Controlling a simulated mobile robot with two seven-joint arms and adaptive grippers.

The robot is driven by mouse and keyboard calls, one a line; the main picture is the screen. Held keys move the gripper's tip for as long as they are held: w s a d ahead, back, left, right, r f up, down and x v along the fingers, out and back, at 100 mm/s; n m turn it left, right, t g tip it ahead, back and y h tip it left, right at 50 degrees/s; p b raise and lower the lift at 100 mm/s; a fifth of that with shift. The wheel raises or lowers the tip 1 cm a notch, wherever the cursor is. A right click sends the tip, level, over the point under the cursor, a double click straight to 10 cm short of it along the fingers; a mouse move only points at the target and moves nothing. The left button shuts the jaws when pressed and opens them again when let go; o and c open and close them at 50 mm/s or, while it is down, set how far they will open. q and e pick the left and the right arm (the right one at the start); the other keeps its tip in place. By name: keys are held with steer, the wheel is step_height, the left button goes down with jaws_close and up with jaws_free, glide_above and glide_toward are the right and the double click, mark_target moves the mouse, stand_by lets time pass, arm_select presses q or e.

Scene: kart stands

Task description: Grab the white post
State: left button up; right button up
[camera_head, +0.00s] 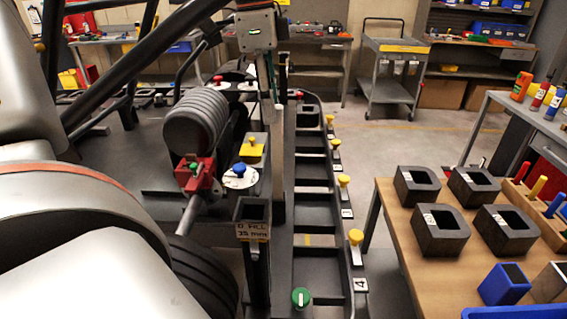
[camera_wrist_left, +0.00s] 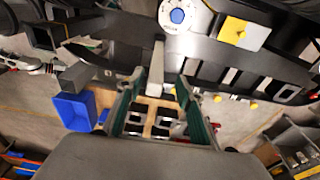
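The white post (camera_wrist_left: 157,68) is a pale, narrow upright bar in the left wrist view, beside the blue knob (camera_wrist_left: 177,15) on its white disc. My left gripper (camera_wrist_left: 160,82) is open, with one finger on each side of the post and visible gaps between. My right gripper is not in view.
A rail with yellow knobs (camera_head: 344,181) runs beside the post. A yellow knob (camera_head: 252,143) and a square-topped "D FILL" holder (camera_head: 253,232) stand close by. A wooden table (camera_head: 400,225) with several black blocks is at the right. Open floor lies farther back.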

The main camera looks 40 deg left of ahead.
mark_target(276, 133)
arm_select(q)
steer(key=f, duration=0.4)
steer(key=d+f, duration=0.1)
steer(key=f, duration=0.1)
steer(key=shift+w+d+f, duration=0.1)
steer(key=shift+w+f, duration=0.05)
steer(key=shift+f, duration=0.1)
jaws_close()
